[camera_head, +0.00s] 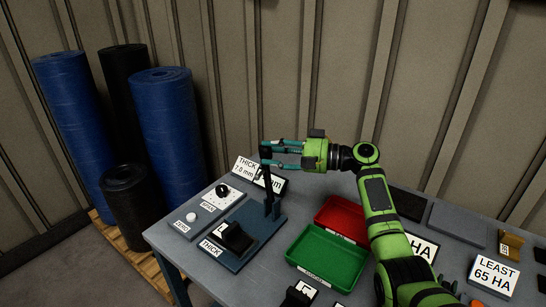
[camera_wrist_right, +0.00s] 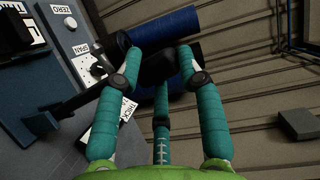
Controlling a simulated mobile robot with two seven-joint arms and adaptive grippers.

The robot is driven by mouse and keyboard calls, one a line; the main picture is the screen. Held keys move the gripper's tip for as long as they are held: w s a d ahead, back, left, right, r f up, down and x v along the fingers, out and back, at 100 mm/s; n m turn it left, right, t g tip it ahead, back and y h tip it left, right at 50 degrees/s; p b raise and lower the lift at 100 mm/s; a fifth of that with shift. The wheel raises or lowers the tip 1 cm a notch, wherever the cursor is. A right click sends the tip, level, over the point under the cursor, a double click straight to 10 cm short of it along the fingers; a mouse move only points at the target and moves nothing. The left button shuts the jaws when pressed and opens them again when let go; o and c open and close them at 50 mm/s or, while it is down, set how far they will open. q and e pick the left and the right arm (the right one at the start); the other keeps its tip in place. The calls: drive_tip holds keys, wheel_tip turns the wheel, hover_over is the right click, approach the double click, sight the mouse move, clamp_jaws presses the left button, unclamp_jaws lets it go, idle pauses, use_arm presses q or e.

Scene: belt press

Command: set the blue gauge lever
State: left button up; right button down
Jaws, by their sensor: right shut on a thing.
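The blue gauge (camera_head: 262,232) is a dark blue base on the table, with a white THICK label and a black block at its near end. Its dark lever (camera_head: 270,196) stands nearly upright from the far part of the base. My right gripper (camera_head: 266,154) is at the lever's top end. In the right wrist view, the teal fingers of the gripper (camera_wrist_right: 158,66) close around the dark knob of the lever (camera_wrist_right: 88,97). The fingers partly hide the knob. My left gripper is not in view.
A panel with knobs marked ZERO and SPAN (camera_head: 208,206) lies left of the gauge. A THICK sign (camera_head: 247,171) stands behind it. A red bin (camera_head: 340,215) and a green bin (camera_head: 326,258) are to the right. Blue and black rolls (camera_head: 172,118) stand left of the table.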

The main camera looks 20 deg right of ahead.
drive_tip(key=shift+a+f, duration=0.1)
drive_tip(key=shift+f, duration=0.25)
drive_tip(key=c, duration=0.6)
unclamp_jaws()
drive_tip(key=shift+c, duration=0.2)
drive_tip(key=shift+w, duration=0.25)
drive_tip(key=shift+s+r, duration=0.1)
drive_tip(key=shift+s+d, duration=0.2)
drive_tip(key=shift+d, duration=0.1)
drive_tip(key=v, duration=1.1)
drive_tip(key=shift+d, duration=0.15)
